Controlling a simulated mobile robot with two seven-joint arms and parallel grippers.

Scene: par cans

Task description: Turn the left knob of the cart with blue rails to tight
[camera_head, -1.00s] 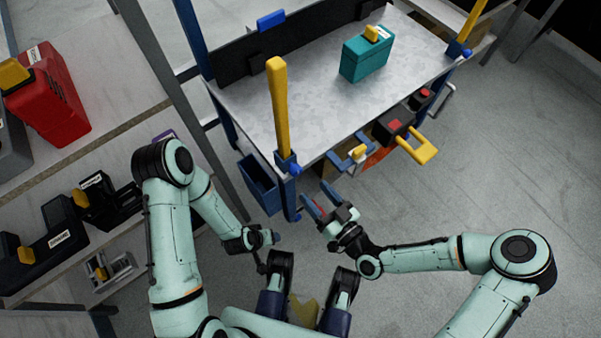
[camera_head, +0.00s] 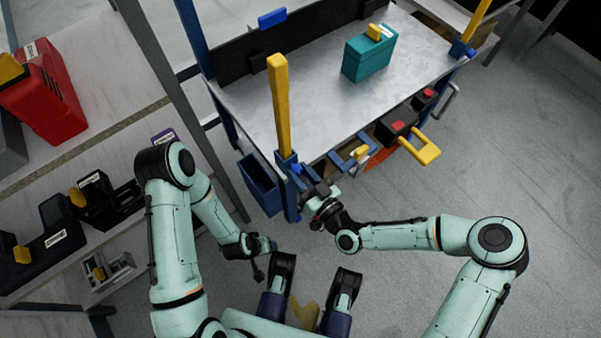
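The cart with blue posts and a grey metal top (camera_head: 250,108) stands ahead of me. Its left knob (camera_head: 297,168) is a small blue piece at the foot of the left yellow bar (camera_head: 279,105), at the cart's near left corner. My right gripper (camera_head: 305,181) is right at this knob, with its fingers pointing up-left toward it. The fingers partly hide the corner, and I cannot tell whether they touch or grip the knob. My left gripper (camera_head: 266,245) hangs below the cart's left corner, apart from it; its finger opening is unclear.
A teal case (camera_head: 368,60) stands on the cart top. A yellow handle (camera_head: 420,148), a blue bracket (camera_head: 350,155) and dark boxes with red tops stick out from the front edge. A blue bin (camera_head: 260,184) hangs at the left. Shelves with cases stand left; the right floor is clear.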

